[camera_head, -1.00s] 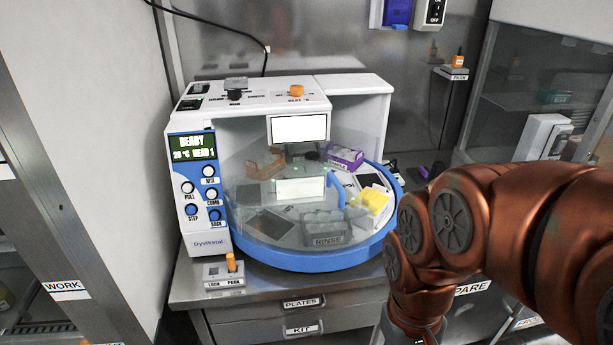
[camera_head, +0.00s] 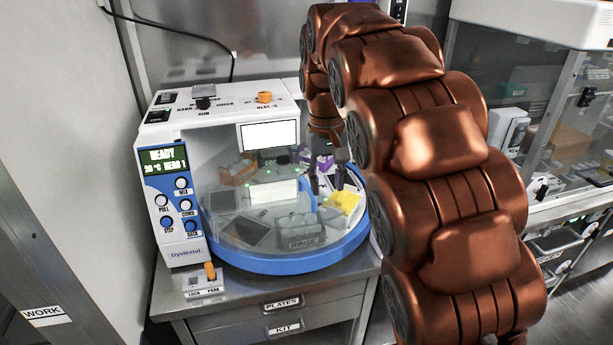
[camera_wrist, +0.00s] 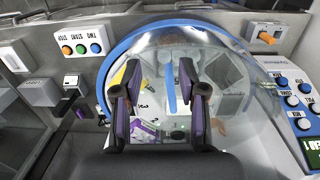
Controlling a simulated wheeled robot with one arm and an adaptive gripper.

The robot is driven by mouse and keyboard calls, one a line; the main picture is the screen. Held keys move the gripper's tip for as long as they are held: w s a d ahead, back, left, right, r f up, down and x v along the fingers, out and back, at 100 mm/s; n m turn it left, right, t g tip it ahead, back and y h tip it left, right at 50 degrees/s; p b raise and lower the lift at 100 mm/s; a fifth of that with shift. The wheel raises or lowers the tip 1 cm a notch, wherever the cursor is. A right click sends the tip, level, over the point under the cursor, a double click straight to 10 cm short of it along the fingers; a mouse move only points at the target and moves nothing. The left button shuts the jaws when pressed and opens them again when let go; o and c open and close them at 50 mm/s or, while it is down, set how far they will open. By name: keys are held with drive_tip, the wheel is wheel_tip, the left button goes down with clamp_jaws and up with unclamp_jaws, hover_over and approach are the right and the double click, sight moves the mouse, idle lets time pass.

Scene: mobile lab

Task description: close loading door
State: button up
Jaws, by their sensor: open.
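The loading door appears to be the clear curved cover (camera_head: 225,215) on the front of the white and blue machine (camera_head: 185,215). Its edges are hard to make out. In the wrist view the clear cover (camera_wrist: 228,75) spans the middle and right, while the left part of the round deck looks uncovered. My gripper (camera_head: 327,180) reaches down over the right side of the deck, near a yellow item (camera_head: 346,201). In the wrist view my gripper (camera_wrist: 160,78) is open with nothing between its dark fingers. I cannot tell whether a finger touches the cover.
A purple box (camera_head: 320,163) and a grey rinse rack (camera_head: 302,232) are on the deck inside the blue rim (camera_head: 290,264). An orange-knobbed lock/park switch (camera_head: 210,272) sits on the bench at front left. Steel walls stand behind.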

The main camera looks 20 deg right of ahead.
drive_tip(key=n+p, duration=0.1)
approach(307, 184)
drive_tip(key=shift+s+d+f, duration=0.2)
drive_tip(key=shift+s+f, duration=0.2)
drive_tip(key=shift+s, duration=0.3)
drive_tip(key=shift+w+a+f, duration=0.1)
drive_tip(key=shift+w+a, duration=0.05)
drive_tip(key=shift+w, duration=0.45)
drive_tip(key=shift+f+p, duration=1.4)
drive_tip(key=shift+f, duration=2.45)
clamp_jaws()
